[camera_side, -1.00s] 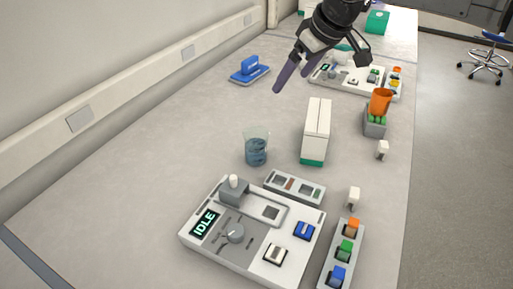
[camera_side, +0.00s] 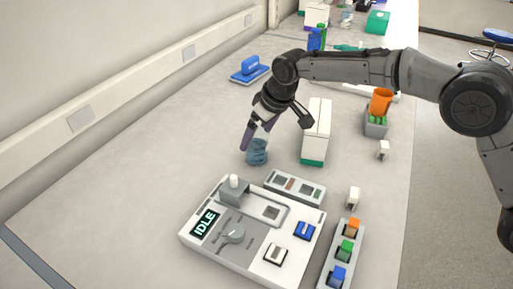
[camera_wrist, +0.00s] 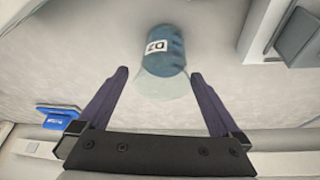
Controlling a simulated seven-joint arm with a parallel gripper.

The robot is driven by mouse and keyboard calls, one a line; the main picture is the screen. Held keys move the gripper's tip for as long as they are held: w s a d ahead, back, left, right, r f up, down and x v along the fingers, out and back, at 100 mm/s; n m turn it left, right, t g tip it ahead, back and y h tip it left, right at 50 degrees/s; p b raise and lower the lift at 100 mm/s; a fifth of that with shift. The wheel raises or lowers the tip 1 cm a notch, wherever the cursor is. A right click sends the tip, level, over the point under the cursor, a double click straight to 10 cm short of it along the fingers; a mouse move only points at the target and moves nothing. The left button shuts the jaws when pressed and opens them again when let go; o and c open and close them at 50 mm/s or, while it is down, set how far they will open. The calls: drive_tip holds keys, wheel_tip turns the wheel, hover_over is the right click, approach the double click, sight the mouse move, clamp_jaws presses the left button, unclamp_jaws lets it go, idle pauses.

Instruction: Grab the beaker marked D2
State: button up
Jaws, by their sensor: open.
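A clear beaker with blue liquid (camera_side: 257,154) stands on the bench in the side view, left of the tall white box. In the wrist view the beaker (camera_wrist: 165,60) carries a white label that reads D2. My gripper (camera_side: 258,137) is at the beaker's rim height in the side view and covers part of its upper portion. In the wrist view my gripper (camera_wrist: 158,80) is open, with one dark finger on each side of the beaker's mouth end. Nothing is held. Whether a finger touches the glass I cannot tell.
A tall white box with a green base (camera_side: 315,132) stands close right of the beaker. A control panel reading IDLE (camera_side: 232,262) lies in front. A blue object (camera_side: 250,68) sits behind left. The bench left of the beaker is clear.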

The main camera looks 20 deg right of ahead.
drive_tip(key=x, duration=0.3)
drive_tip(key=shift+s+f, duration=0.25)
drive_tip(key=shift+f, duration=0.25)
drive_tip(key=shift+w+a+f, duration=0.15)
drive_tip(key=shift+w+f, duration=0.1)
drive_tip(key=shift+f, duration=0.3)
drive_tip(key=shift+c, duration=0.3)
drive_tip(key=c, duration=1.2)
drive_tip(key=shift+c, duration=0.8)
drive_tip(key=shift+r, duration=0.15)
